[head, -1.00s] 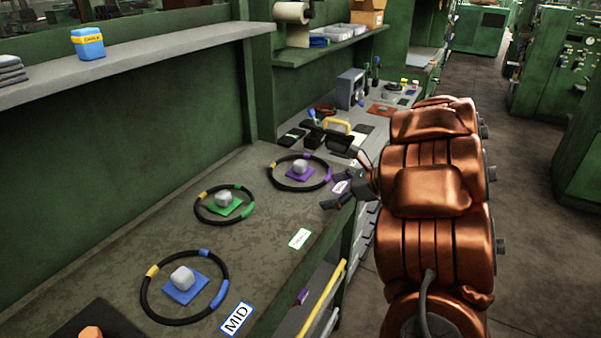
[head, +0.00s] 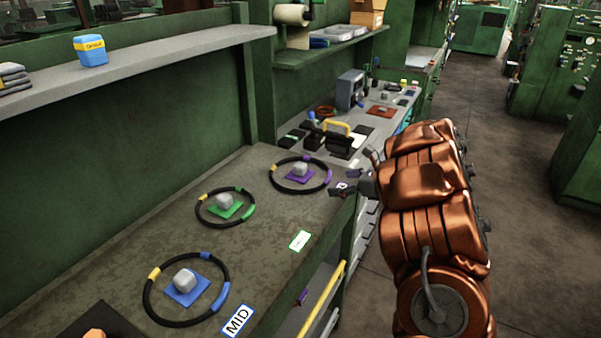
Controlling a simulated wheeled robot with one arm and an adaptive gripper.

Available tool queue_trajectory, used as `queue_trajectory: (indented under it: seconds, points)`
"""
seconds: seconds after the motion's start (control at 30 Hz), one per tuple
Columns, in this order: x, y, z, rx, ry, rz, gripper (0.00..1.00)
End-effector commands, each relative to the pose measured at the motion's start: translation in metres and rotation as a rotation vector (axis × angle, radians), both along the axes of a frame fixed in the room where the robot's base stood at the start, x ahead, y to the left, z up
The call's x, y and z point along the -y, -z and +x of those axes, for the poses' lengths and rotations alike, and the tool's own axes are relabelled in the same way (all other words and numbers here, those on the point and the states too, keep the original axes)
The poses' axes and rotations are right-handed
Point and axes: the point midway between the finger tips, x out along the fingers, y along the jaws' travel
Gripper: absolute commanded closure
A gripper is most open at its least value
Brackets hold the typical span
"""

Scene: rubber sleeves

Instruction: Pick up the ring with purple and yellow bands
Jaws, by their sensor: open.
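The black ring with purple and yellow bands (head: 329,179) lies flat at the far end of the green worktop in the head view. It surrounds a purple square (head: 300,176) with a grey-white block (head: 299,169) on it. My gripper (head: 347,181) is just right of the ring, over the worktop's right edge. Its fingers are apart and point left toward the ring, with nothing seen between them. Whether a fingertip touches the ring cannot be told. A label card near the fingers is partly covered.
A ring with green and yellow bands (head: 247,210) and a ring with blue and yellow bands (head: 222,291) lie nearer on the worktop, each around a block. A yellow-handled black item (head: 336,128) stands beyond. A shelf (head: 150,52) overhangs the left.

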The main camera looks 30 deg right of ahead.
Motion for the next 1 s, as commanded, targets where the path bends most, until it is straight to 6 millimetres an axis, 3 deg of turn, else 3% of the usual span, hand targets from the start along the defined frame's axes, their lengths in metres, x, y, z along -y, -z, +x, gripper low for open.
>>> queue_trajectory:
  seconds: [0.33,0.67,1.0]
  points:
    - [-0.012,0.011,0.023,-0.003,-0.001,0.0,0.0]
    - [-0.014,0.013,0.027,-0.001,0.0,0.0,0.0]
    - [-0.014,0.013,0.027,-0.002,0.0,-0.001,0.33]
